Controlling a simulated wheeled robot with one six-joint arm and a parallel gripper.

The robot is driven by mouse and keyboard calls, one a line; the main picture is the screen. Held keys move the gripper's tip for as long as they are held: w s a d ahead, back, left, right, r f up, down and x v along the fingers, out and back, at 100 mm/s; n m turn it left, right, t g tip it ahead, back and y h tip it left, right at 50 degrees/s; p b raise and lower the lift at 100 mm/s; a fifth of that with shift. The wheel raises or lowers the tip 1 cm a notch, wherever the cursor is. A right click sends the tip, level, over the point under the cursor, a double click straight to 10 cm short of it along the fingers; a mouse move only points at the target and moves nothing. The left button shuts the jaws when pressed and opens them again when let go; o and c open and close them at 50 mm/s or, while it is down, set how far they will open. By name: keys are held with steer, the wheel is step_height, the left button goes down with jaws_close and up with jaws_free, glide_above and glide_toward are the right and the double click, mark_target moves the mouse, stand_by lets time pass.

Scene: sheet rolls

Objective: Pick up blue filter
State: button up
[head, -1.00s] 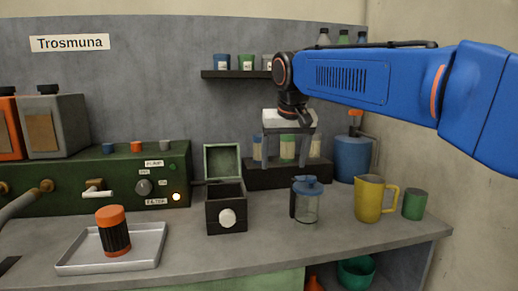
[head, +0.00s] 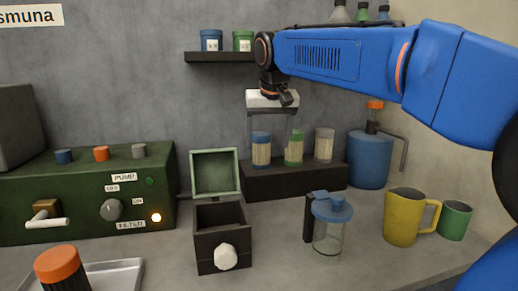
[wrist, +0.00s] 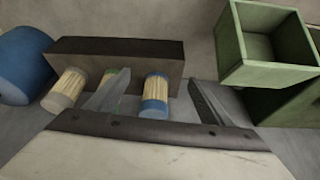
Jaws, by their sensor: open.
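The blue filter (head: 261,150) is a pale pleated cylinder with blue ends. It stands upright at the left of a dark rack (head: 290,182) on the counter; the wrist view shows it too (wrist: 155,98). My gripper (head: 270,138) is open and empty, pointing down at the rack. In the wrist view its fingers (wrist: 160,80) appear on either side of the blue filter, with no visible contact. One finger partly covers the green filter (wrist: 113,92), which stands beside the blue one (head: 294,150). A grey filter (head: 324,146) is at the right.
An open dark box with a green lid (head: 215,172) stands left of the rack. A lidded glass jar (head: 329,228) is in front, and a yellow jug (head: 403,217) is right. A blue canister (head: 369,160) is beside the rack. A shelf (head: 220,57) is above.

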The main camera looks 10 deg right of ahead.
mark_target(262, 134)
steer(key=w, duration=0.8)
steer(key=shift+w+d, duration=0.25)
steer(key=shift+d, duration=0.15)
steer(key=w, duration=0.3)
steer(key=shift+d, duration=0.2)
steer(key=shift+x, duration=1.15)
steer(key=shift+f, duration=0.35)
steer(key=shift+c, duration=0.6)
steer(key=c, duration=1.2)
steer(key=shift+c, duration=0.2)
steer(key=shift+r, duration=0.15)
